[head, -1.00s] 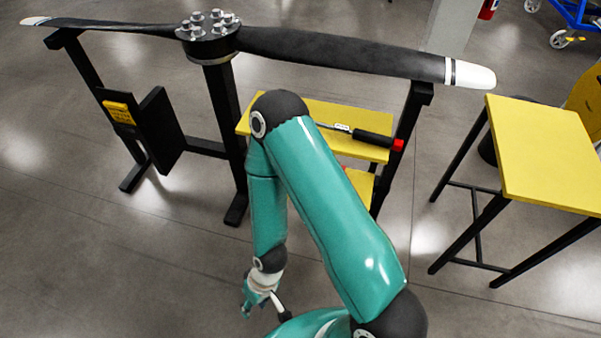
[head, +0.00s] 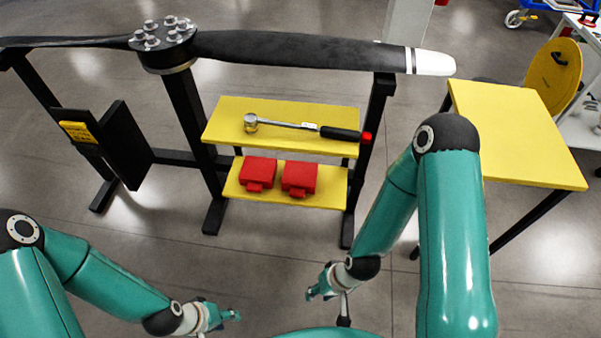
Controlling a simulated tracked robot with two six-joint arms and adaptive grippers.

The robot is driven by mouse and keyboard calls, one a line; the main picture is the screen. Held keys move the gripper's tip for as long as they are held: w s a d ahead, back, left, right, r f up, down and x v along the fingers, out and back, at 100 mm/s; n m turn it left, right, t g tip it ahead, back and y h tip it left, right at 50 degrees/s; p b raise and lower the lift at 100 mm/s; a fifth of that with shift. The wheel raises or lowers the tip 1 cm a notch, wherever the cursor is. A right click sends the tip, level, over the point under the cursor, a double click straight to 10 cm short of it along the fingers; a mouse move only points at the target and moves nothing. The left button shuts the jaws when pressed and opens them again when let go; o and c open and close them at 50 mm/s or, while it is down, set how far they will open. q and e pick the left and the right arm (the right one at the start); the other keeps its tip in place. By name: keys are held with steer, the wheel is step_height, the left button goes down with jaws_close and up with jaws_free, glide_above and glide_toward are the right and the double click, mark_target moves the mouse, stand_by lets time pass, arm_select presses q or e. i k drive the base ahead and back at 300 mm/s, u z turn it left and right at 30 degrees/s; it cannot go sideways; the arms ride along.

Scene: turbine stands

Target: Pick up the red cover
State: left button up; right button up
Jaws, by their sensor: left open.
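Two red covers lie side by side on the lower yellow shelf of the turbine stand: the left one (head: 258,172) and the right one (head: 299,177). Both are boxy, with a small tab at the front. My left gripper (head: 232,315) is open and empty at the bottom, in front of and below the shelf, well apart from the covers. My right gripper (head: 312,293) hangs at the lower middle, also apart from the covers. It is too small and turned to show whether its fingers are apart.
A torque wrench (head: 310,127) lies on the upper yellow shelf (head: 225,112), above the covers. A black propeller (head: 300,47) spans the stand's top. A yellow table (head: 515,130) stands at right. The floor before the stand is clear.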

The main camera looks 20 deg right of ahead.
mark_target(257, 174)
steer(key=z, duration=0.6)
steer(key=i, duration=1.05)
steer(key=u, duration=0.05)
steer(key=k, duration=0.8)
steer(key=z, duration=0.25)
steer(key=i, duration=0.8)
steer(key=u, duration=0.15)
